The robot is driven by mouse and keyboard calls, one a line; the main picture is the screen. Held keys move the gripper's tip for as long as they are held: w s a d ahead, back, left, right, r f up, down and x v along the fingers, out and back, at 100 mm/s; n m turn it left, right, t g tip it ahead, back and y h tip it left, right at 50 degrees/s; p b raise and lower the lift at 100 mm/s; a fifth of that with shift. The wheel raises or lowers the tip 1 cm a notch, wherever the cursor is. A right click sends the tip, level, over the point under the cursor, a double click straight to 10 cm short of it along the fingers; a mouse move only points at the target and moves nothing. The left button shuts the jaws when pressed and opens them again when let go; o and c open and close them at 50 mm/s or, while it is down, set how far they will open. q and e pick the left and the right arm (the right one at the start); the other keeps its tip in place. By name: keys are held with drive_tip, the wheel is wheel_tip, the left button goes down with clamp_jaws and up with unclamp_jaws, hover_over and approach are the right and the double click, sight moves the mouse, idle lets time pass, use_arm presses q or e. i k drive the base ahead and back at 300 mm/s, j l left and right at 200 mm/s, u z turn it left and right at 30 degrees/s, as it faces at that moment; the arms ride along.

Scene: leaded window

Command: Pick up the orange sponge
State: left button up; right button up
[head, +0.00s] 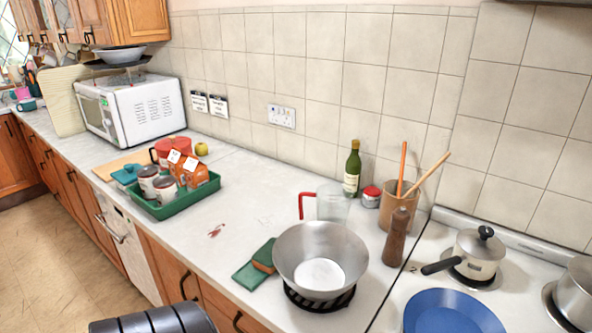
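The orange sponge (264,256) has a green top face and an orange side. It sits on the counter near its front edge, just left of a large metal bowl (320,242), and appears tilted. A flat green cloth or pad (250,276) lies under or against it; I cannot tell whether they touch. Neither of my grippers shows in the head view. A dark rounded part at the bottom left edge seems to be one of my arm links.
The bowl stands on a dark striped ring. A green tray (175,208) with tins stands left. The counter (245,205) between tray and bowl is mostly clear, with a red stain.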

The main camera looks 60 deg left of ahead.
sight(261, 260)
drive_tip(key=u, duration=1.9)
